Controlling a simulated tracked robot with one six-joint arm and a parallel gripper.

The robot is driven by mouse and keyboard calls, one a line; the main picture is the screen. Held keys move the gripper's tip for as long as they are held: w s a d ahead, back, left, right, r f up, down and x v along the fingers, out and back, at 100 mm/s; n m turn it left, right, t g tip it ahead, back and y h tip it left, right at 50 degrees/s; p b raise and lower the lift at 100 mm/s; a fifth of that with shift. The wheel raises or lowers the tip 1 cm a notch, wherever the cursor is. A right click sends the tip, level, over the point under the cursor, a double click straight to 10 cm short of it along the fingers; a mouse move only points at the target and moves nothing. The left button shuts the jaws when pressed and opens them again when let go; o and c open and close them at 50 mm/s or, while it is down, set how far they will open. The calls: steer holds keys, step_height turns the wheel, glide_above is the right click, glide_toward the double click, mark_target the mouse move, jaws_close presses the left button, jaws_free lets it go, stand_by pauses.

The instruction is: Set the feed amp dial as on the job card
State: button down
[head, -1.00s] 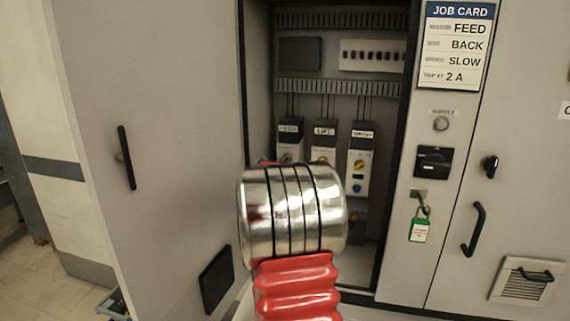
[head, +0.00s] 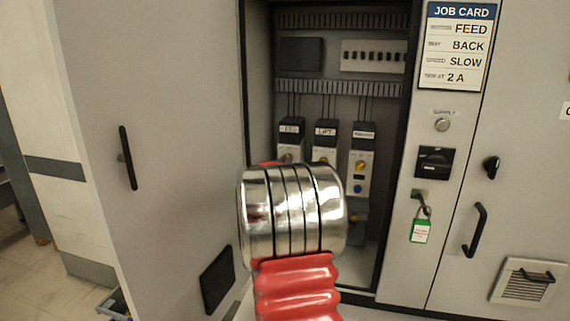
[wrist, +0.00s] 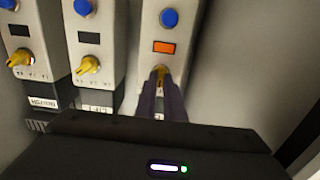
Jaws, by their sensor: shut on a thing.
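The job card (head: 458,46) at upper right in the head view reads FEED, BACK, SLOW, trip at 2 A. The feed unit (head: 291,137) is the leftmost of three grey units in the open cabinet. The wrist view is upside down, so the feed unit (wrist: 152,32) is at right there, with a blue button and a lit orange window. My gripper (wrist: 161,84) is shut on its yellow dial (wrist: 160,71). The fingers hide much of the dial and its scale, so I cannot read the setting. My arm hides the gripper in the head view.
The lift unit (wrist: 95,45) stands close beside the feed unit, with its own yellow dial (wrist: 88,65). A third unit (head: 360,152) is beyond it. The open cabinet door (head: 170,80) bounds the left.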

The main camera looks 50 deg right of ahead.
steer(key=shift+f, duration=0.15)
steer(key=c, duration=1.9)
jaws_free()
steer(key=shift+o, duration=0.2)
steer(key=v, duration=1.3)
steer(key=shift+s+a, duration=0.15)
steer(key=shift+a, duration=0.2)
